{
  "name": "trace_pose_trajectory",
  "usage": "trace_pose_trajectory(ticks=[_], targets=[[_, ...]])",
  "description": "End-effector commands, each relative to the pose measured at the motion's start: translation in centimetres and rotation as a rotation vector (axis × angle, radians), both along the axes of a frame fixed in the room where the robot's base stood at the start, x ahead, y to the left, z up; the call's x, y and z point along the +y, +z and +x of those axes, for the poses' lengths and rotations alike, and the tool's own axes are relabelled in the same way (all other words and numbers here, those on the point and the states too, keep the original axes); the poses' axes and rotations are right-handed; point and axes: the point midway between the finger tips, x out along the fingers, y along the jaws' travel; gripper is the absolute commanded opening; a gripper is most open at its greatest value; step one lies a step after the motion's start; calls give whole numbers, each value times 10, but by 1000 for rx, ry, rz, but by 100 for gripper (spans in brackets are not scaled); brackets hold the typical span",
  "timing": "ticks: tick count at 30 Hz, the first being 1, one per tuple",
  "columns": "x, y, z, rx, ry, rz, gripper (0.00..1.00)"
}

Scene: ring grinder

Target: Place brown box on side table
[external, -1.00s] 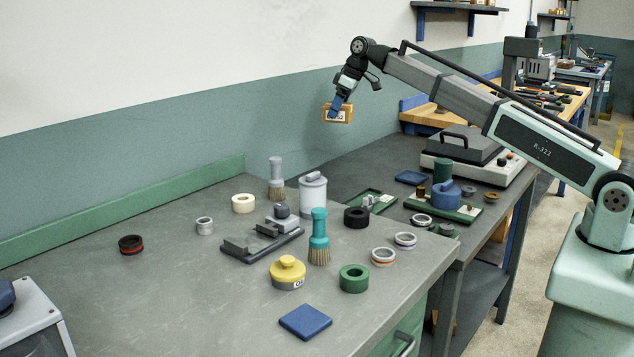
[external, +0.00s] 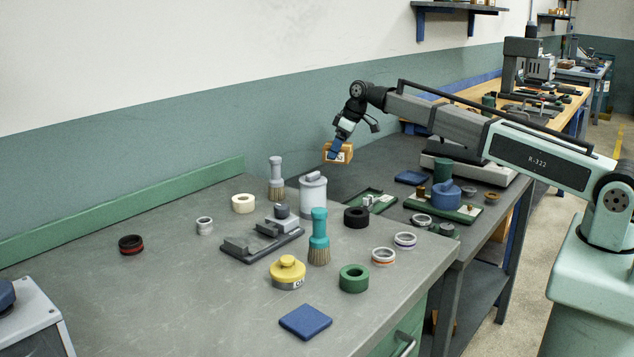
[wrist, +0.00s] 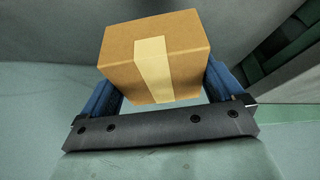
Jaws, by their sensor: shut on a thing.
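The brown box (external: 338,154) is a small cardboard carton with a pale label, held in the air in the external view. In the wrist view the brown box (wrist: 155,55) shows a pale tape strip and sits between the two blue fingers. My gripper (external: 336,150) is shut on it; the gripper also shows in the wrist view (wrist: 160,88). The box is above the far part of the dark grey side table (external: 330,168), near the wall, with a visible gap in the wrist view between the box and the surfaces behind it. The surface directly under the box is partly hidden.
A green tray (external: 370,200), a blue pad (external: 410,177) and a lidded machine (external: 440,160) occupy the side table. Its back strip by the wall looks clear.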

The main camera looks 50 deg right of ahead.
Motion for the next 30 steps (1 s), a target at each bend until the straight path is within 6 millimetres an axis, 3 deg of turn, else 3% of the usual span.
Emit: trace_pose_trajectory(ticks=[4, 18, 30], targets=[[0, -25, -1, 1, 0, 0, 59], [0, -70, 0, 0, -1, 0, 59], [0, -75, 0, 0, 0, 0, 59]])
